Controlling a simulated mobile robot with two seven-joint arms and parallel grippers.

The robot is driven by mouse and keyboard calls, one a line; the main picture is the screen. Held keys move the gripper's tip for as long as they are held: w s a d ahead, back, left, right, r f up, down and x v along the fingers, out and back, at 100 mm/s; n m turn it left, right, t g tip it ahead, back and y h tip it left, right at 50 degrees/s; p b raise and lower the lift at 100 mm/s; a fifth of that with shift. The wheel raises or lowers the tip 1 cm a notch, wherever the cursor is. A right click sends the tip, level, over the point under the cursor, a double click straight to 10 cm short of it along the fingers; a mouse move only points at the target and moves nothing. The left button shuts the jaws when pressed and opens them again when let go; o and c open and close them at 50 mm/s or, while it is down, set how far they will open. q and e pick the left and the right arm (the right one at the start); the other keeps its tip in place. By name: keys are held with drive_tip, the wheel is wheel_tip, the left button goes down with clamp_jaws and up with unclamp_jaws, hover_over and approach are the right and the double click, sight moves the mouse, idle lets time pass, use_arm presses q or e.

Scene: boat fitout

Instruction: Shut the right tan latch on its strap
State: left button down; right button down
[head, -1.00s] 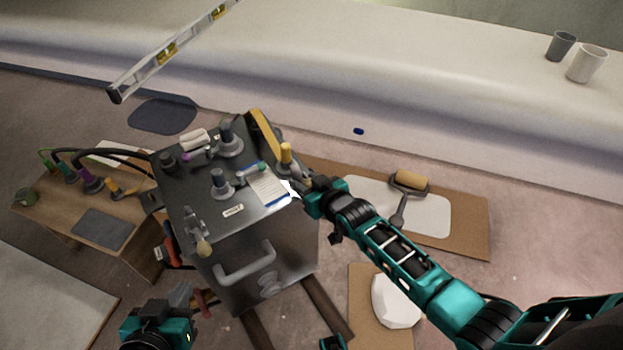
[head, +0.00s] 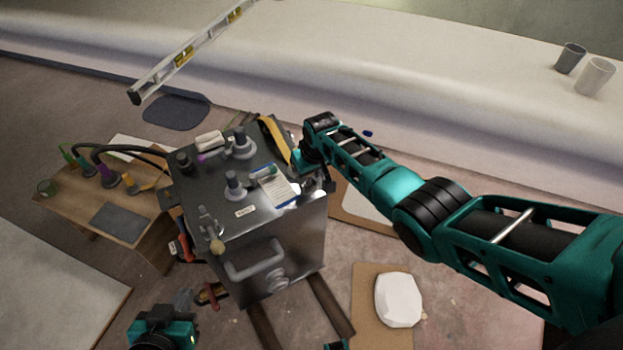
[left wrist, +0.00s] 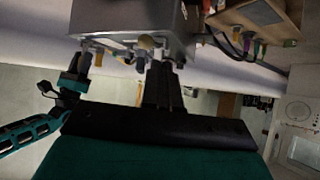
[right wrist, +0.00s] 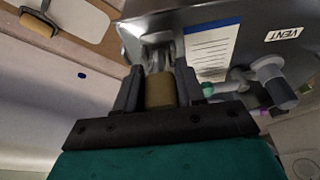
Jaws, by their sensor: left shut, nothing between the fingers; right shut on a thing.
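The dark metal box (head: 290,235) stands on the floor with a "VENT" label on its lid. The right tan latch is hidden behind my right gripper (head: 303,178) in the head view. In the right wrist view its tan handle (right wrist: 159,88) sits between the two fingers of my right gripper (right wrist: 155,85), which is shut on it. A grey metal fitting shows just beyond the handle. Whether the latch is fully down cannot be seen. The left tan latch (head: 217,247) is at the box's front left corner. My left gripper (head: 182,298) is shut and empty, in front of the box.
A yellow strip (head: 274,138) lies along the box's back right edge. A paper sheet (head: 276,187) and several knobs crowd the lid. A wooden bench (head: 145,228) with hoses stands left. A spirit level (head: 190,48) lies on the pale hull behind. A white slab (head: 398,299) is at right.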

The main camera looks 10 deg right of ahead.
drive_tip(key=shift+w+f+b, duration=0.1)
drive_tip(key=shift+w+b, duration=0.1)
drive_tip(key=shift+b, duration=0.2)
use_arm(q)
drive_tip(key=shift+w+d+b, duration=0.3)
drive_tip(key=shift+w+d, duration=0.15)
drive_tip(key=shift+d, duration=0.1)
use_arm(e)
drive_tip(key=shift+a+g, duration=0.1)
drive_tip(key=shift+g, duration=0.4)
use_arm(q)
drive_tip(key=shift+h, duration=0.3)
use_arm(e)
drive_tip(key=c, duration=0.8)
unclamp_jaws()
drive_tip(key=shift+w, duration=0.1)
drive_tip(key=shift+o, duration=0.2)
